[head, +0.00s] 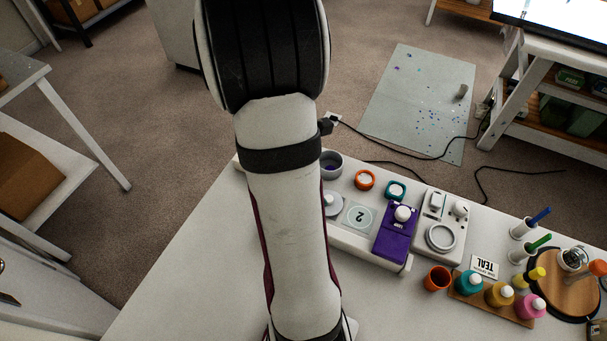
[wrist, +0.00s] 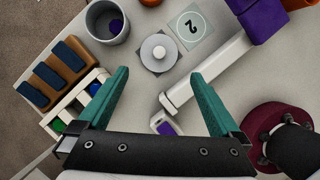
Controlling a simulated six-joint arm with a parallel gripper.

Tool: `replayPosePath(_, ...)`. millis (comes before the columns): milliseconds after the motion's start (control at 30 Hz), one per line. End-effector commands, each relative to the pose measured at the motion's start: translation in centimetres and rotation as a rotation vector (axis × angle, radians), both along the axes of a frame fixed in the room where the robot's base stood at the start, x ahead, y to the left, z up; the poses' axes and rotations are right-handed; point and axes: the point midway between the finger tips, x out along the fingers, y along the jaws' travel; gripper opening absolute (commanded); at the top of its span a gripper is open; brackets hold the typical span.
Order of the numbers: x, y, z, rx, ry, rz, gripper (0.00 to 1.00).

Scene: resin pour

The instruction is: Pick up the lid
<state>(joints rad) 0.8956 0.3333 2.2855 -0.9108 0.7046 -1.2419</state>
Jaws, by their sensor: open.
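The lid looks to be the round grey disc with a pale knob (wrist: 158,50) in the wrist view; it lies flat on the light surface beside a square tile marked 2. In the head view the lid (head: 333,207) shows only partly, cut off by my arm. My gripper (wrist: 158,75) is open and empty, its two teal fingers spread wide. In the wrist view the lid shows beyond the fingertips, roughly centred between them. I cannot tell the height of the fingers above it. My gripper is hidden in the head view.
A grey cup with purple inside (wrist: 106,22) stands left of the lid, near a wooden rack with dark blue blocks (wrist: 51,73). The tile marked 2 (wrist: 190,27) and a pale bar (wrist: 205,72) lie to the right. A purple box (head: 395,232) and paint bottles (head: 499,294) stand farther right.

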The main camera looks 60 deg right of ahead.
Motion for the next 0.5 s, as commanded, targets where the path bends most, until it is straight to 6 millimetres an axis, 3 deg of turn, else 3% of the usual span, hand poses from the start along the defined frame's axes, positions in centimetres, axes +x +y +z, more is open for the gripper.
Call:
replayPosePath(100,-0.9,-0.7,-2.8,0.004,0.003,-0.002,1.0)
replayPosePath(500,-2.5,-2.6,-8.9,0.002,0.001,-0.002,1.0)
